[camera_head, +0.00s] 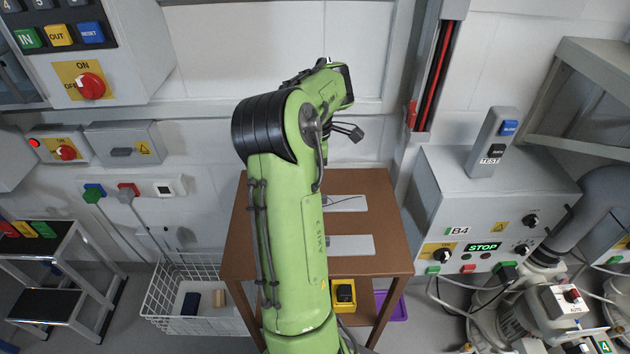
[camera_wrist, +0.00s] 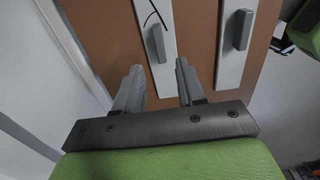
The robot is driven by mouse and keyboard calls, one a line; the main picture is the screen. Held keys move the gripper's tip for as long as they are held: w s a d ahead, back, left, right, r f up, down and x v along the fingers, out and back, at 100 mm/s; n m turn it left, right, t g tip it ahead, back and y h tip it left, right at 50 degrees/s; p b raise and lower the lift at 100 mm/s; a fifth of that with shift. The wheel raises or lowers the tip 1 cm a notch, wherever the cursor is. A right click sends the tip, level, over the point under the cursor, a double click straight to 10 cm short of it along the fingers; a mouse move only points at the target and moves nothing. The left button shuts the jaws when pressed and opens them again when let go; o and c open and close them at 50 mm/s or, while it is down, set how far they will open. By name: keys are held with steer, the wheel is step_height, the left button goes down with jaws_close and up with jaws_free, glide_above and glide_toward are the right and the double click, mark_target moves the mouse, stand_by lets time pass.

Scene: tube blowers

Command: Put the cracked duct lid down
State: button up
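The cracked duct lid (camera_head: 347,203) is a pale flat plate with a thin dark curved line on it. It lies on the brown table, toward the back. In the wrist view the cracked lid (camera_wrist: 147,14) has a grey block handle, and its near end shows between my fingertips. A second pale lid (camera_head: 352,246) without a visible crack lies nearer the table's front; it also shows in the wrist view (camera_wrist: 227,62). My gripper (camera_wrist: 158,68) is open with nothing held between its fingers. In the head view my gripper (camera_head: 348,131) is beyond the table's back edge, partly hidden by my arm.
The brown table (camera_head: 388,235) has bare room right of the lids; my arm hides its middle. A white wire basket (camera_head: 165,300) stands left. A yellow bin (camera_head: 343,294) and purple bin (camera_head: 392,305) sit below. A grey control box (camera_head: 490,205) stands right.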

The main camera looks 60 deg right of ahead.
steer(key=w+a+r+m+t+p, duration=0.1)
steer(key=w+a+r+t, duration=0.1)
steer(key=w+a+r, duration=0.55)
steer(key=w+a+r+m+t, duration=0.1)
steer(key=a+r, duration=0.2)
steer(key=a, duration=0.4)
steer(key=w+a+r+m+t, duration=0.1)
steer(key=a+r, duration=0.2)
steer(key=a, duration=0.5)
steer(key=s+a+f+m, duration=0.1)
steer(key=s+a, duration=0.4)
steer(key=a, duration=0.3)
steer(key=s+a+f+m+t, duration=0.1)
steer(key=s+a, duration=0.5)
steer(key=a, duration=0.2)
steer(key=shift+s+a+f+t, duration=0.2)
steer(key=shift+f+t, duration=0.1)
